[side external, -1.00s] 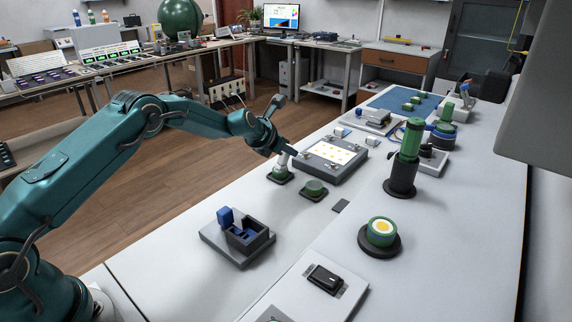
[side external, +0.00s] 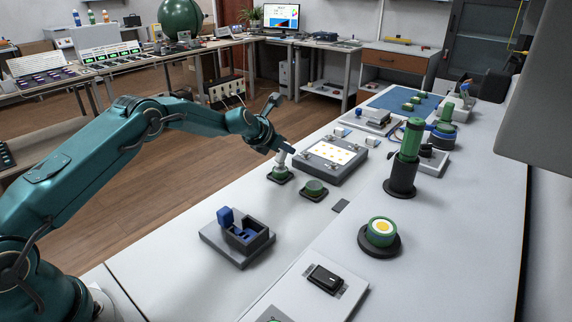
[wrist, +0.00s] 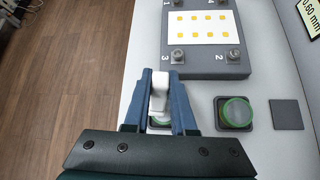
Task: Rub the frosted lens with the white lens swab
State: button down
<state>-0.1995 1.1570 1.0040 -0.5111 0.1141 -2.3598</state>
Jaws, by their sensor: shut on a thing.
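My gripper (wrist: 161,80) is shut on the white lens swab (wrist: 159,95), which stands between the two blue fingers in the wrist view. In the side view my gripper (side external: 284,151) is at the swab's upper part, and the white shaft (side external: 281,160) shows below it. The swab's lower end is at a green round holder (side external: 279,175) on a dark square base; whether it is seated or just lifted I cannot tell. Beside it is a low green round disc (side external: 314,187) on a dark base, also in the wrist view (wrist: 237,112); it may be the frosted lens.
A grey panel (side external: 352,171) with a lit white sheet of yellow squares lies just beyond the swab. A dark flat square (side external: 340,206) lies near the disc. A green cylinder (side external: 409,140), a yellow-centred round part (side external: 381,231) and a grey fixture (side external: 244,238) stand around. Bench between is clear.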

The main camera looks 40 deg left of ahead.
jog(key=shift+w+a, duration=0.1)
jog(key=shift+a, duration=0.3)
jog(key=shift+s+d+r, duration=0.1)
jog(key=shift+s+d, duration=0.2)
jog(key=shift+d, duration=0.4)
jog(key=shift+s+d+f, duration=0.1)
jog(key=shift+s+d, duration=0.15)
jog(key=shift+d, duration=0.45)
jog(key=shift+s+d+r, duration=0.1)
jog(key=shift+s+d, duration=0.2)
jog(key=shift+d, duration=0.4)
jog(key=shift+w+a, duration=0.3)
jog(key=shift+a, duration=0.4)
jog(key=shift+w+a, duration=0.25)
jog(key=shift+a, duration=0.45)
jog(key=shift+w+a, duration=0.3)
jog(key=shift+a, duration=0.4)
jog(key=shift+r, duration=0.65)
